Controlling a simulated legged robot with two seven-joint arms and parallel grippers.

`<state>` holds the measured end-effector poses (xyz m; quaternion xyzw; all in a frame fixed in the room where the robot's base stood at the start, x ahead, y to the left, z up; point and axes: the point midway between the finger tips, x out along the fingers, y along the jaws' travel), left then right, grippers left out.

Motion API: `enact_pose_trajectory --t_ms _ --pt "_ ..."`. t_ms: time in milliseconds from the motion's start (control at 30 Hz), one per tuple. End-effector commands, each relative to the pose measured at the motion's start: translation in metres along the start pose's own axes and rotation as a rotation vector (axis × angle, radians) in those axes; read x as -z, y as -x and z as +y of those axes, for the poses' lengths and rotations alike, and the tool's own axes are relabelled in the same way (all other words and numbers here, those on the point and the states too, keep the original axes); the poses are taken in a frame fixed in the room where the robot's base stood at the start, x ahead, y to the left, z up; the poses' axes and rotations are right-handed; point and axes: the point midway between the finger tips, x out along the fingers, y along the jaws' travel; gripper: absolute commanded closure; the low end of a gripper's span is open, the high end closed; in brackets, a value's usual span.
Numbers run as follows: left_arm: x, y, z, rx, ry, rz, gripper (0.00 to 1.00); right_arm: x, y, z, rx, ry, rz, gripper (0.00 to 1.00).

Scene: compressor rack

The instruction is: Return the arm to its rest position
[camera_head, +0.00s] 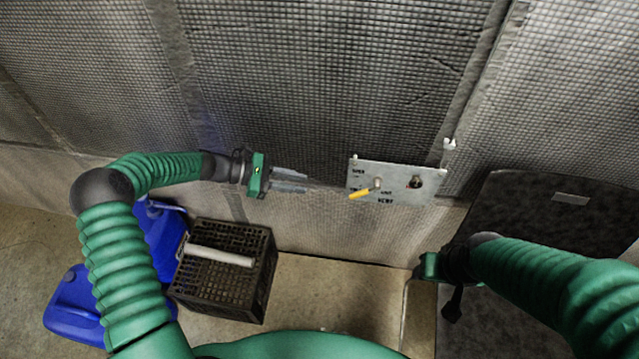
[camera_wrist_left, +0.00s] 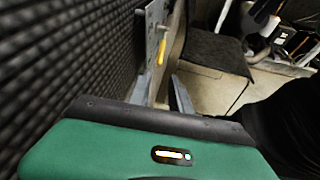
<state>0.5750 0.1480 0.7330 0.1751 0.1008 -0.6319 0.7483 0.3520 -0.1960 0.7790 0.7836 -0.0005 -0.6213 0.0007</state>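My left arm comes in from the left, and its gripper (camera_head: 306,182) points right toward the small metal panel (camera_head: 398,186) on the wall. In the left wrist view its two grey fingers (camera_wrist_left: 160,88) stand apart with nothing between them. The panel carries a yellow-handled lever (camera_head: 360,193) and a dark round fitting (camera_head: 416,182). A clear gap lies between the left fingertips and the yellow handle, which also shows in the left wrist view (camera_wrist_left: 161,52). My right gripper (camera_head: 430,267) is at the lower right; its fingers cannot be made out.
A dark crate (camera_head: 262,290) with a white cylinder (camera_head: 220,256) on it stands below my left arm. Blue containers (camera_head: 75,305) stand beside it. A large dark case or cabinet (camera_head: 520,205) is at the right. The textured padded wall (camera_head: 330,80) is close behind the left gripper.

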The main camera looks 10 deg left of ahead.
Motion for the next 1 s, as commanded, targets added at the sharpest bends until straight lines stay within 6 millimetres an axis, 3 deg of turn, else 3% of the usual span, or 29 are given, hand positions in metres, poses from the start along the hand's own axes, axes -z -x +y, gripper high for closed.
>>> enact_pose_trajectory --t_ms 167,533,633,733,800,900,1000 --pt "0.0 0.012 0.0 0.0 0.0 0.0 0.76 0.0 0.002 0.0 0.0 0.0 0.0 0.46" --pt "0.0 0.012 0.0 0.0 -0.001 0.0 0.76 0.0 0.001 0.0 0.0 0.0 0.0 0.46" --pt "-0.002 0.007 -0.008 0.032 -0.034 0.037 0.76 0.0 0.002 0.0 0.0 0.0 0.0 0.46" --pt "-0.002 -0.006 -0.041 0.153 -0.171 0.186 0.76 0.0 0.002 0.0 0.0 0.0 0.0 0.46" --pt "-0.001 -0.007 -0.076 0.286 -0.342 0.345 0.76 0.0 0.002 0.0 0.0 0.0 0.0 0.46" --pt "0.0 0.014 -0.12 0.479 -0.632 0.566 0.76 0.0 0.001 0.0 0.0 0.0 0.0 0.46" --pt "-0.005 0.043 -0.147 0.628 -0.887 0.714 0.76 0.0 0.001 0.0 0.0 0.0 0.0 0.46"
